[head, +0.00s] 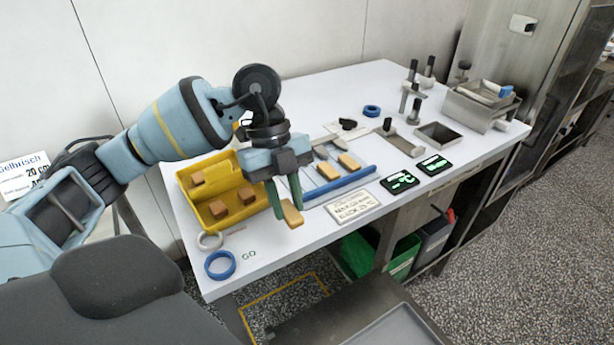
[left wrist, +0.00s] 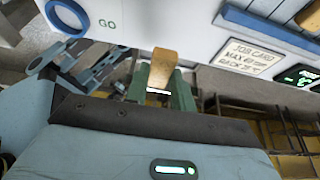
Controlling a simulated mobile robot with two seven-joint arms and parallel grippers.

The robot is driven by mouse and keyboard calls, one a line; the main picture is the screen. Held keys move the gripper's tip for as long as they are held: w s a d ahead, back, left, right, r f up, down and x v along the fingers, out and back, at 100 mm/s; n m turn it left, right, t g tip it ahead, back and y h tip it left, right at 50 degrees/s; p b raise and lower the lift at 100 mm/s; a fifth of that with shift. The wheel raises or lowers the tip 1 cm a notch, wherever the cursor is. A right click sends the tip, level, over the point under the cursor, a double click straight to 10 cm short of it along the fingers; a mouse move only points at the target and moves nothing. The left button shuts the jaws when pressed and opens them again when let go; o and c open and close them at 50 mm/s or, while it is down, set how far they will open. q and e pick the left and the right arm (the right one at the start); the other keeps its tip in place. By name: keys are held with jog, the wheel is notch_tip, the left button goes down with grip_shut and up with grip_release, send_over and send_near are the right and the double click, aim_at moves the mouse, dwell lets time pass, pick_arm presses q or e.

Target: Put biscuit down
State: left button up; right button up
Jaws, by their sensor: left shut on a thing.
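My left gripper (head: 288,199) points down over the front part of the white table, with green fingers. It is shut on a tan biscuit (head: 292,214), which shows between the fingertips. In the left wrist view the biscuit (left wrist: 162,66) sits between the two green fingers (left wrist: 162,92), near the table's front edge. Whether the biscuit touches the table cannot be told. Two similar biscuits (head: 349,161) lie on the mesh area behind a blue bar (head: 340,186). My right gripper is not in view.
A yellow tray (head: 208,163) with several brown blocks stands left of the gripper. A blue ring (head: 220,265) and a grey ring (head: 209,240) lie at the front left corner. A job card (head: 352,206) and two dark displays (head: 400,181) lie right. Metal pans (head: 440,136) stand farther back.

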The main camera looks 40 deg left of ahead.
pick_arm(q)
send_over(307, 185)
jog(key=a, duration=0.1)
jog(key=shift+f, duration=0.7)
jog(key=shift+w, duration=0.15)
jog(key=shift+w+a, duration=0.15)
jog(key=shift+w, duration=0.05)
jog(key=shift+f, duration=1.75)
jog(key=shift+f, duration=0.1)
jog(key=o, duration=0.8)
jog(key=shift+c, duration=0.2)
jog(key=v, duration=1.2)
